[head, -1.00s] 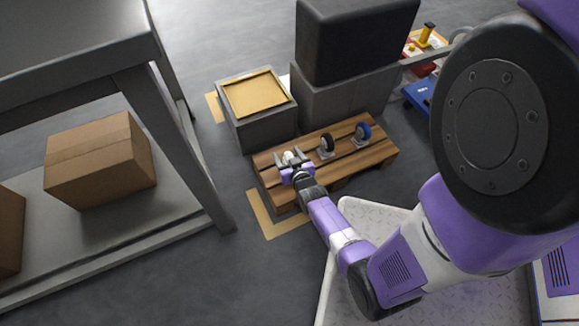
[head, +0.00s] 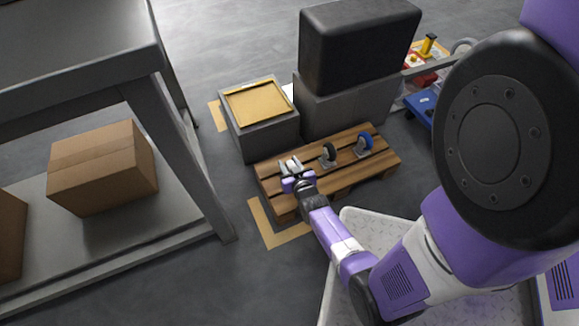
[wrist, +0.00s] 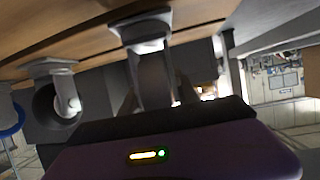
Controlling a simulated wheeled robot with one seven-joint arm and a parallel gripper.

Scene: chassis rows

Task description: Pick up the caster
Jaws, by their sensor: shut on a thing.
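A caster with a pale wheel (head: 292,161) is at the left end of the wooden pallet (head: 352,140). My gripper (head: 290,168) is shut on it. In the wrist view the held caster (wrist: 150,75) stands between the fingers, with its grey mounting plate by the wood. I cannot tell whether the plate touches the pallet. Two other casters stand on the pallet to the right: one with a dark wheel (head: 328,154) and one with a blue wheel (head: 364,144).
Behind the pallet stand a grey block with a yellow tray (head: 258,103) and a large black case (head: 357,45) on another grey block. A grey shelf table with cardboard boxes (head: 102,167) is at left. Open floor lies between.

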